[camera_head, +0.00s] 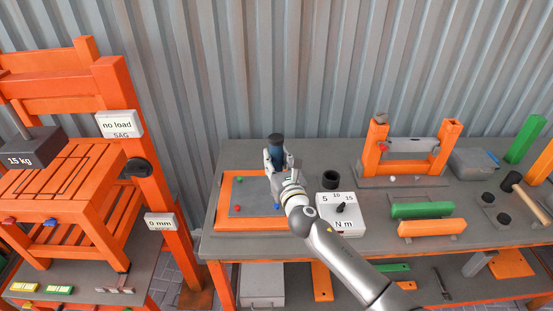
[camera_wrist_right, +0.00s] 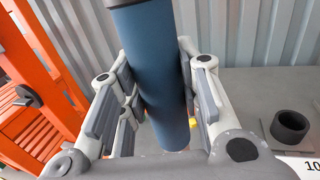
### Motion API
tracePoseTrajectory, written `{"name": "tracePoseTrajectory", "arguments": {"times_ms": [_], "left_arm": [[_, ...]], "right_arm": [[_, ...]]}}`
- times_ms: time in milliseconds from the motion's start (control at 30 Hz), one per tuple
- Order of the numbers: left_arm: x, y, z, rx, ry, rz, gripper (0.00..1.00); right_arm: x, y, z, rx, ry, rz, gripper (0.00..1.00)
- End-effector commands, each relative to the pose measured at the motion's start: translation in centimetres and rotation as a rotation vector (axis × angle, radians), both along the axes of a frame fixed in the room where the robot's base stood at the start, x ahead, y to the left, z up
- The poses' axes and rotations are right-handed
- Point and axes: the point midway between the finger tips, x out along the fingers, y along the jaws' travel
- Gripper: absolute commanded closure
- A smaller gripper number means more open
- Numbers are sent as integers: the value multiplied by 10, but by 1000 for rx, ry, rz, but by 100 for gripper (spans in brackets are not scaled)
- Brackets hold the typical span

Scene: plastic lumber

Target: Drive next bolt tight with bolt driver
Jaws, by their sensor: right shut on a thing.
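My right gripper (camera_head: 276,162) is shut on the bolt driver (camera_head: 277,143), a dark blue cylinder held upright. The driver also fills the middle of the right wrist view (camera_wrist_right: 152,70), between the fingers. It stands over the orange-edged grey panel (camera_head: 225,192) on the workbench. A green bolt head (camera_head: 239,180), a red one (camera_head: 237,208) and a blue one (camera_head: 277,206) show on the panel. The driver's lower end is hidden by the gripper, so I cannot tell whether it touches a bolt. My left gripper is out of view.
A white N m dial box (camera_head: 341,226) and an open dark ring holder (camera_head: 331,179) stand right of the panel. Farther right are an orange upright frame (camera_head: 374,150), a green block (camera_head: 421,210) and an orange block (camera_head: 432,228).

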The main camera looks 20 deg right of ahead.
Motion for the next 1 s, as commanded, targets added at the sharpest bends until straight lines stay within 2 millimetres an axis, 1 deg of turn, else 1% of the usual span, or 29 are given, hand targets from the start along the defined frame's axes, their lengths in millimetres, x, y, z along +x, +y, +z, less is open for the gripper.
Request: {"name": "tracePoseTrajectory", "arguments": {"times_ms": [33, 100, 200, 367, 633, 800, 1000], "left_arm": [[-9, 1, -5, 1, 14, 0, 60], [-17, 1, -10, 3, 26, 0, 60], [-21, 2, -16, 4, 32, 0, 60], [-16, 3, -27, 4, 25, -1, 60], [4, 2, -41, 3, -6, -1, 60], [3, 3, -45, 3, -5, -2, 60], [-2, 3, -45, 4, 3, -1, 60]], "right_arm": [[0, 0, -4, 0, -3, 0, 100], [0, 0, -8, 0, -3, 0, 100], [0, 0, -16, 0, -3, 1, 100], [0, 0, -28, 0, -3, 1, 100], [0, 0, -47, 0, -3, 1, 100], [0, 0, -51, 1, -4, 0, 100], [0, 0, -51, 1, -4, 0, 100]]}}
